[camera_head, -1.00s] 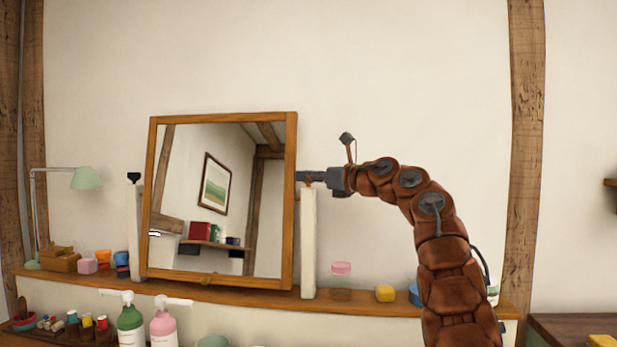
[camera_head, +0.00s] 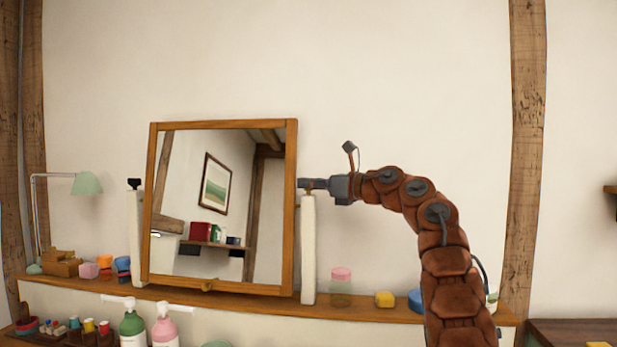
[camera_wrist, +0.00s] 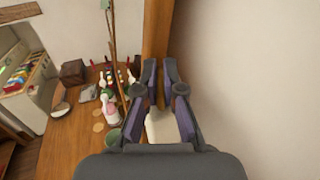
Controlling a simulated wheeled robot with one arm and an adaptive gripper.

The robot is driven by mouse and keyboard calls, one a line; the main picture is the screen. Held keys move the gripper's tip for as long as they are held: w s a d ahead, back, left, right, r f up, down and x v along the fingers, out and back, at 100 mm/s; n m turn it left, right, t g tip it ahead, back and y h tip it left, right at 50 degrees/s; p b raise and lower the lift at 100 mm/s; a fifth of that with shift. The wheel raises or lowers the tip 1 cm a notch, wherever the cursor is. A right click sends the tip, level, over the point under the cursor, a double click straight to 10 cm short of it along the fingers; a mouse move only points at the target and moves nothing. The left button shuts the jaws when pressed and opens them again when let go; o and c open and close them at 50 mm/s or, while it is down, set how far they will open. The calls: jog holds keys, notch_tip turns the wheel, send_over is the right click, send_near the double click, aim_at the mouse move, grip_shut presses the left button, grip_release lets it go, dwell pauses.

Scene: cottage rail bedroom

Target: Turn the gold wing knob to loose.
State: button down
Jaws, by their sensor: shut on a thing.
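The wooden-framed mirror (camera_head: 292,215) stands tilted between two pale posts. My gripper (camera_head: 312,184) reaches in from the right at the top of the right post (camera_head: 308,250), beside the mirror's right edge. Its fingers are shut on the gold wing knob there. The fingers hide most of the knob; only a small brownish bit shows below them, and I cannot tell its turn angle. In the wrist view, the two fingers (camera_wrist: 160,82) straddle the post top (camera_wrist: 160,127), close to the mirror's frame (camera_wrist: 156,35).
The left post carries a dark knob (camera_head: 134,183). A small gold knob (camera_head: 207,286) sits at the mirror's lower edge. The wall above is clear.

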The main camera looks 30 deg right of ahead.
jog(key=shift+r+n+g+y+p, duration=0.2)
jog(key=shift+n+g+y+p, duration=0.65)
jog(key=shift+p, duration=1.4)
jog(key=shift+r+n+g+y+p, duration=0.15)
jog(key=shift+n+g+y+p, duration=0.65)
jog(key=shift+p, duration=1.45)
jog(key=y+p, duration=0.1)
jog(key=p, duration=0.2)
jog(key=shift+f+n+g+y+p, duration=0.1)
jog(key=shift+n+g+y+p, duration=0.15)
jog(key=shift+n+y+p, duration=0.1)
jog(key=shift+f+p, duration=0.25)
jog(key=shift+p, duration=0.3)
jog(key=c, duration=1.3)
grip_release()
jog(key=t+b, duration=0.1)
jog(key=b, duration=0.4)
jog(key=shift+f+m+h, duration=0.3)
jog(key=shift+m+h, duration=0.1)
jog(key=m+t+h+b, duration=0.1)
jog(key=h+b, duration=0.1)
jog(key=b, duration=0.3)
jog(key=shift+s+r+m+t+b, duration=0.1)
jog(key=shift+m+t+b, duration=0.2)
jog(key=shift+b, duration=0.05)
jog(key=m+t+h+b, duration=0.1)
jog(key=b, duration=0.3)
jog(key=shift+h, duration=0.4)
